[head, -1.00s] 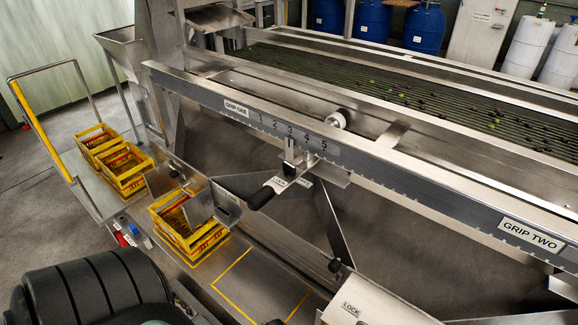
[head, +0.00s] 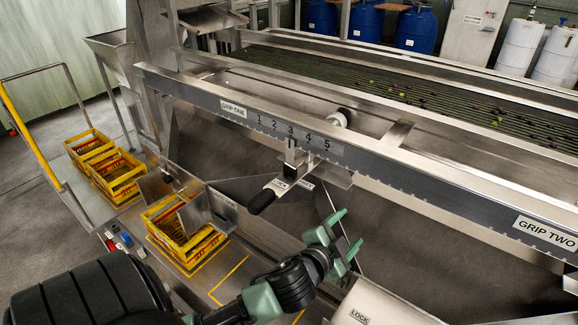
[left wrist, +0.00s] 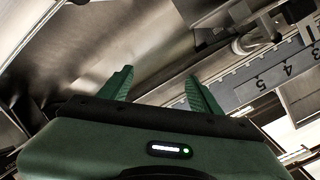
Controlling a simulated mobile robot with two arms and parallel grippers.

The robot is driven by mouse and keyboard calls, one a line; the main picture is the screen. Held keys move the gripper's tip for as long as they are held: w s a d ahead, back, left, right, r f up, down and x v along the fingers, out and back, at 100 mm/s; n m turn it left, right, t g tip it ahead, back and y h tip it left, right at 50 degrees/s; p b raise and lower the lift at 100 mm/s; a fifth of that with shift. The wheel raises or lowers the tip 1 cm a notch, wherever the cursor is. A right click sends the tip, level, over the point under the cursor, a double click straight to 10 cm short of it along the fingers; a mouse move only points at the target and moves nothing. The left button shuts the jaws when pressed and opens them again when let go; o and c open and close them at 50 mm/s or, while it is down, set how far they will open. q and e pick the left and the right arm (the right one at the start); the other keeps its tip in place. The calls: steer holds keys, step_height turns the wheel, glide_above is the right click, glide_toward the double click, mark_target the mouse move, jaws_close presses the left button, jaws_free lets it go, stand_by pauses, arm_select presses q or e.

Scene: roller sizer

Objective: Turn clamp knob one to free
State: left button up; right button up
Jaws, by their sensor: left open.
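My left gripper (head: 349,229) is open and empty, its green fingers in the air below and right of the grip one clamp. In the left wrist view its fingers (left wrist: 160,76) stand apart with nothing between them. The clamp's black-ended handle (head: 262,202) sticks out toward the lower left under the numbered rail, beside a LOCK label (head: 280,186). A pale round knob (head: 338,118) sits behind the rail, near the 5. I cannot tell which of these is clamp knob one. The gripper touches neither.
The long steel rail (head: 420,185) crosses the view, marked GRIP ONE (head: 233,109) and GRIP TWO (head: 545,232). A bracket plate (head: 330,174) juts out below it. Yellow crates (head: 184,238) stand at left. A panel labelled LOCK (head: 362,318) lies at the lower right.

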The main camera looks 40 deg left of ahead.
arm_select(q)
steer(key=w+d+r+m+t+h, duration=0.1)
steer(key=w+d+r+m+h, duration=0.25)
steer(key=r+m+h, duration=0.55)
steer(key=w+d+r+m+h, duration=0.3)
steer(key=d+r+m+h, duration=0.3)
steer(key=m, duration=0.5)
steer(key=m+g+y, duration=0.9)
steer(key=g+y, duration=0.2)
steer(key=y, duration=0.2)
glide_toward(289, 167)
steer(key=f, duration=0.1)
steer(key=x, duration=0.8)
steer(key=shift+w+f, duration=0.15)
steer(key=shift+w, duration=0.2)
steer(key=shift+c, duration=0.3)
